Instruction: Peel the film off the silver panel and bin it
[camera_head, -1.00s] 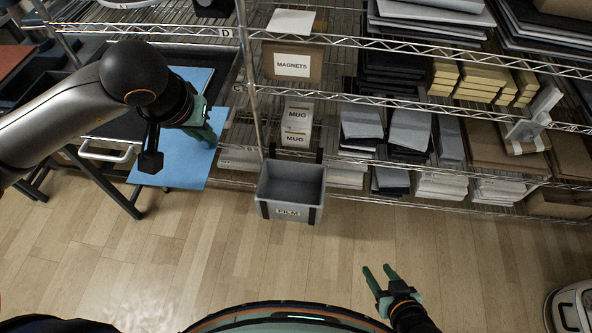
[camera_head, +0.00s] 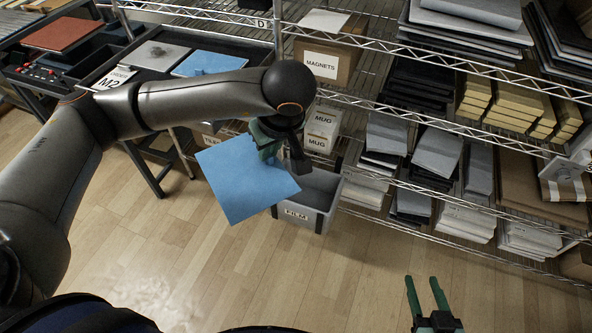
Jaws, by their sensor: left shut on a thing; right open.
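A blue square film (camera_head: 240,180) hangs tilted from my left gripper (camera_head: 267,152), whose green jaws are shut on its upper edge. The film is in front of and partly over the left side of the grey bin (camera_head: 297,214) labelled FILM. The film covers part of the bin's left side and rim. A bare silver panel (camera_head: 155,56) with a small dark spot lies on the dark cart tray at the upper left. My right gripper (camera_head: 422,287) is open and empty over the floor at the lower right.
A blue-faced panel (camera_head: 208,63) lies beside the silver one. A red-brown panel (camera_head: 62,34) is further left. The wire shelf (camera_head: 440,190) behind the bin holds boxes and stacked panels. The floor in front is clear.

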